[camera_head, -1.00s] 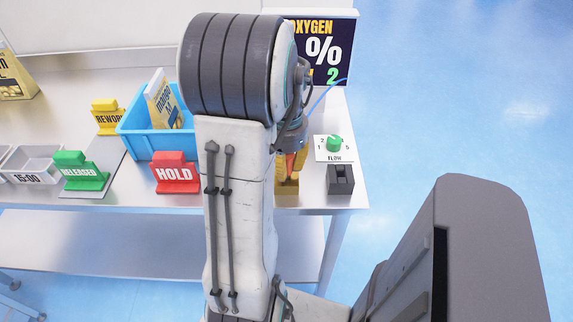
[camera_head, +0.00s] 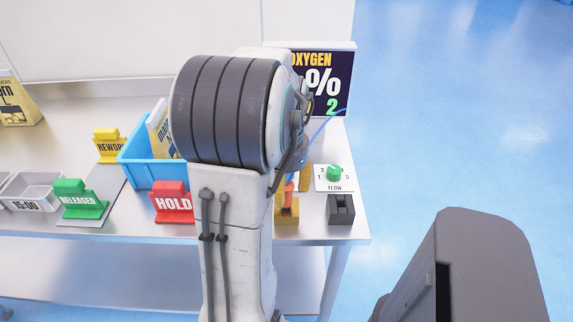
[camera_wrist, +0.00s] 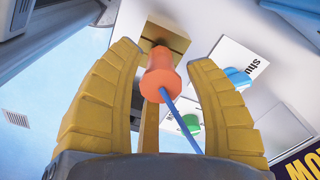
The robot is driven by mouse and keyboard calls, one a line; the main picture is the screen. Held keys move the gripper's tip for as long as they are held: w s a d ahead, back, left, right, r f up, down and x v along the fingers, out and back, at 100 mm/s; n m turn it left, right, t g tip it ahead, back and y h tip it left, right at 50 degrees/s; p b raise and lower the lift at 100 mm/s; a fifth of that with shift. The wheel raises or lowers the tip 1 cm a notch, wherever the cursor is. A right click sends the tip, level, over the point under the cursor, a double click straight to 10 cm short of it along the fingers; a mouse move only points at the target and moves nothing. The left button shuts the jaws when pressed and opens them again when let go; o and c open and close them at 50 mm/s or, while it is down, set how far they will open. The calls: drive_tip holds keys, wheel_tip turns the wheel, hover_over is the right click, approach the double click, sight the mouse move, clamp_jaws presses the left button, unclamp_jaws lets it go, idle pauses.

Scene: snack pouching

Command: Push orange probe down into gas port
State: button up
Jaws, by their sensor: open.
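The orange probe (camera_wrist: 161,76) stands between the two yellow fingers of my gripper (camera_wrist: 165,58) in the wrist view, with gaps on both sides. My gripper is open. A thin blue tube (camera_wrist: 183,122) runs from the probe. A tan-yellow block (camera_wrist: 167,36) with a dark opening lies just beyond the probe's far end; I cannot tell how deep the probe sits. In the head view the orange probe (camera_head: 290,187) shows partly above the yellow block (camera_head: 287,214) at the bench's front right, and my arm hides much of the gripper.
A dark grey holder (camera_head: 340,210) and a green flow knob (camera_head: 334,173) stand right of the block. The oxygen display (camera_head: 325,80) stands behind. A red HOLD sign (camera_head: 172,203) and blue bin (camera_head: 140,168) are left of my arm. The bench ends on the right.

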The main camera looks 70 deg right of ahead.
wheel_tip(320, 180, up, 9)
drive_tip(key=shift+f, duration=0.1)
idle(0.3)
drive_tip(key=shift+a, duration=0.1)
idle(0.5)
